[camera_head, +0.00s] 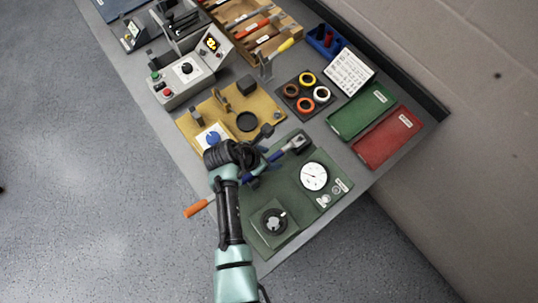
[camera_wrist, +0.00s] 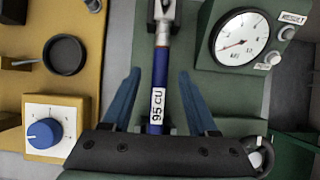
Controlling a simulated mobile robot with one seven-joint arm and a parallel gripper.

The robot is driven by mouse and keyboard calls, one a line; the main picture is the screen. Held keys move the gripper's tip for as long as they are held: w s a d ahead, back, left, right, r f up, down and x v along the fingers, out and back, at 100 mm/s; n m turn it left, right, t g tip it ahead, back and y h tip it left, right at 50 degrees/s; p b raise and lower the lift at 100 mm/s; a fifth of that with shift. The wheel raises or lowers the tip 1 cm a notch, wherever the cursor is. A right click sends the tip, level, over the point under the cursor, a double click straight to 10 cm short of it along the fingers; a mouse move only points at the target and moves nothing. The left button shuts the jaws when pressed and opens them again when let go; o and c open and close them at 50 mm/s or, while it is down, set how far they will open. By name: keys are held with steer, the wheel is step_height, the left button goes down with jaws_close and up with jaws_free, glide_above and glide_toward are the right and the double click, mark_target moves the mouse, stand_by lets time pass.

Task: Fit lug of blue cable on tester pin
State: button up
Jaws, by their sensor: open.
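The blue cable (camera_wrist: 159,88) with a white "95 CU" label runs upright through the middle of the wrist view. Its metal lug (camera_wrist: 164,14) is at the top edge, partly cut off. My gripper (camera_wrist: 160,72) is open, with one blue finger on each side of the cable and gaps between. The tester carries a white dial gauge (camera_head: 313,176) and a dark knob (camera_head: 273,221). I cannot make out the pin.
An orange handle-like piece (camera_head: 198,207) juts past the bench's left edge. Tape rolls (camera_head: 306,92), green and red trays (camera_head: 388,138) lie farther back.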

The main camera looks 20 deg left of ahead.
steer(key=shift+r, duration=0.1)
step_height(320, 180, up, 5)
steer(key=p, duration=0.5)
steer(key=shift+p, duration=0.3)
steer(key=b+v, duration=0.2)
steer(key=v, duration=1)
steer(key=shift+s+r, duration=0.25)
steer(key=shift+r, duration=0.05)
steer(key=shift+a, duration=0.1)
